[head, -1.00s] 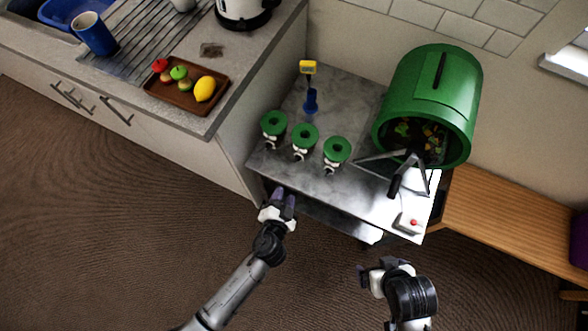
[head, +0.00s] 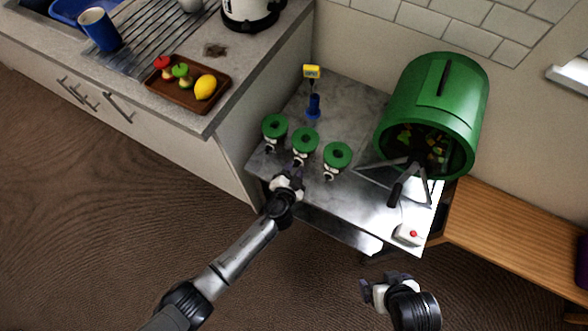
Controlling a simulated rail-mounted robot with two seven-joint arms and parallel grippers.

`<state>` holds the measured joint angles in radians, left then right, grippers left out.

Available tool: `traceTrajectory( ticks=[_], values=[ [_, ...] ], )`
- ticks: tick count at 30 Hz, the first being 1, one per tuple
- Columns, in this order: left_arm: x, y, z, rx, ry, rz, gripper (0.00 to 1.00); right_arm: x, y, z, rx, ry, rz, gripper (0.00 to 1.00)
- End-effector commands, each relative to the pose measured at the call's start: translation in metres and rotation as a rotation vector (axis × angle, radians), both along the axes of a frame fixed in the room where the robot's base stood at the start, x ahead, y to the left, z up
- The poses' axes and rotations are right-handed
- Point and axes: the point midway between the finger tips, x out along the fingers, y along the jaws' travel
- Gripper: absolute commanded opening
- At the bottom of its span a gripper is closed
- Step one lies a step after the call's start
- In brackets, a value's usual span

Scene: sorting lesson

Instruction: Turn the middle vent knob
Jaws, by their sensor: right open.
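Three green round vent knobs on white and dark fittings stand in a row on the grey metal table (head: 345,105): the left knob (head: 274,125), the middle knob (head: 305,141) and the right knob (head: 337,155). My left gripper (head: 295,173) is at the table's front edge, just below the middle knob's fitting in the picture. Its fingers are small and partly hidden, so I cannot tell whether they are open or touch the fitting. My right gripper (head: 366,291) is open and empty, low in front of the table over the floor.
A green composter drum (head: 428,100) on a metal stand fills the table's right side. A red-button box (head: 408,234) sits at the front right corner. A blue thermometer-like stand (head: 313,105) is behind the knobs. The counter with a fruit tray (head: 223,73) borders the left.

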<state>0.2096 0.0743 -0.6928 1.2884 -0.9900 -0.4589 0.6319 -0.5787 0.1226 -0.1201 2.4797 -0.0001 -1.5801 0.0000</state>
Motion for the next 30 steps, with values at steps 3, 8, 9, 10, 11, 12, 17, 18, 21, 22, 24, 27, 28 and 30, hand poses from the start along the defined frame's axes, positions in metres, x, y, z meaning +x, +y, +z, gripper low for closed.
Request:
traceTrajectory(
  ticks=[3, 8, 9, 10, 11, 12, 17, 18, 21, 22, 24, 27, 28, 30],
  values=[
    [0.0076, -0.0018, -0.0031, 0.001, 0.000, 0.000, 0.35, -0.0002, -0.0012, -0.0037, -0.004, 0.000, 0.003, 1.00],
    [0.0112, -0.0027, -0.0038, 0.001, 0.000, -0.001, 0.35, -0.0005, -0.0014, -0.0046, -0.004, 0.001, 0.003, 1.00],
    [0.0114, -0.0026, -0.0038, 0.001, 0.000, -0.001, 0.35, -0.0006, -0.0014, -0.0045, -0.004, 0.001, 0.003, 1.00],
    [0.0115, -0.0026, -0.0039, 0.001, 0.000, -0.001, 0.35, -0.0006, -0.0014, -0.0045, -0.004, 0.001, 0.003, 1.00],
    [0.0115, -0.0027, -0.0038, 0.001, 0.000, -0.001, 0.35, -0.0006, -0.0013, -0.0045, -0.004, 0.001, 0.003, 1.00],
    [0.0115, -0.0026, -0.0037, 0.001, 0.000, -0.001, 0.35, -0.0006, -0.0011, -0.0044, -0.003, 0.002, 0.002, 1.00],
    [0.0114, -0.0026, -0.0037, 0.000, 0.000, 0.000, 0.31, -0.0006, 0.0000, -0.0043, 0.001, 0.002, 0.000, 1.00],
    [0.0113, -0.0026, -0.0037, 0.000, 0.000, 0.000, 0.27, -0.0006, 0.0004, -0.0043, 0.001, 0.001, -0.001, 1.00],
    [0.0113, -0.0026, -0.0037, 0.000, 0.000, 0.000, 0.18, -0.0006, 0.0010, -0.0043, 0.004, 0.002, -0.002, 1.00],
    [0.0113, -0.0026, -0.0037, 0.000, 0.000, 0.000, 0.15, -0.0006, 0.0012, -0.0043, 0.004, 0.002, -0.003, 1.00],
    [0.0113, -0.0026, -0.0037, 0.000, 0.000, 0.000, 0.08, -0.0006, 0.0016, -0.0043, 0.005, 0.002, -0.004, 1.00],
    [0.0113, -0.0026, -0.0037, 0.000, 0.000, 0.000, 0.00, -0.0006, 0.0020, -0.0042, 0.007, 0.002, -0.005, 1.00],
    [0.0112, -0.0026, -0.0037, 0.000, 0.000, 0.000, 0.00, -0.0006, 0.0021, -0.0043, 0.008, 0.002, -0.005, 1.00],
    [0.0112, -0.0025, -0.0037, 0.000, 0.000, 0.000, 0.00, -0.0006, 0.0021, -0.0043, 0.008, 0.002, -0.005, 1.00]
  ],
)
